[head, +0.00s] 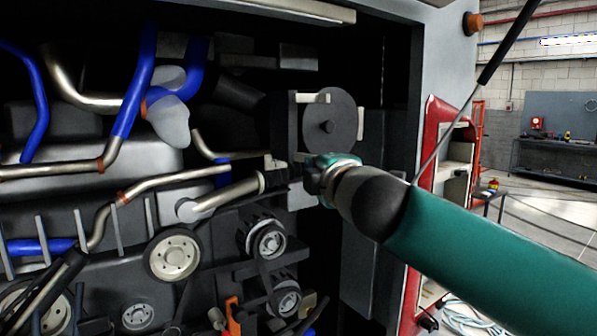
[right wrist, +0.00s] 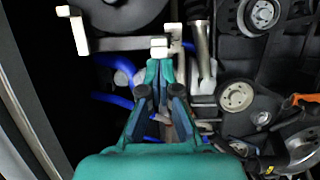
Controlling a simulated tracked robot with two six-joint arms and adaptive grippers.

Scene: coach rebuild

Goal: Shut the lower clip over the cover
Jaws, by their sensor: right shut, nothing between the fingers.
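A pale block (right wrist: 159,48), likely the lower clip, sits below the cover, just beyond the fingertips. My right gripper (right wrist: 158,68) is shut and empty, its fingertips at or very near this block; I cannot tell whether they touch. In the head view, my right gripper (head: 317,178) hides part of the cover's lower side. My left gripper is not in view.
A pale pipe (head: 225,195) and several pulleys (head: 175,255) lie left of and below my right gripper. Blue hoses (head: 135,85) fill the upper left. A grey body panel (head: 400,90) edges the bay at right. An orange part (head: 233,315) shows at the bottom.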

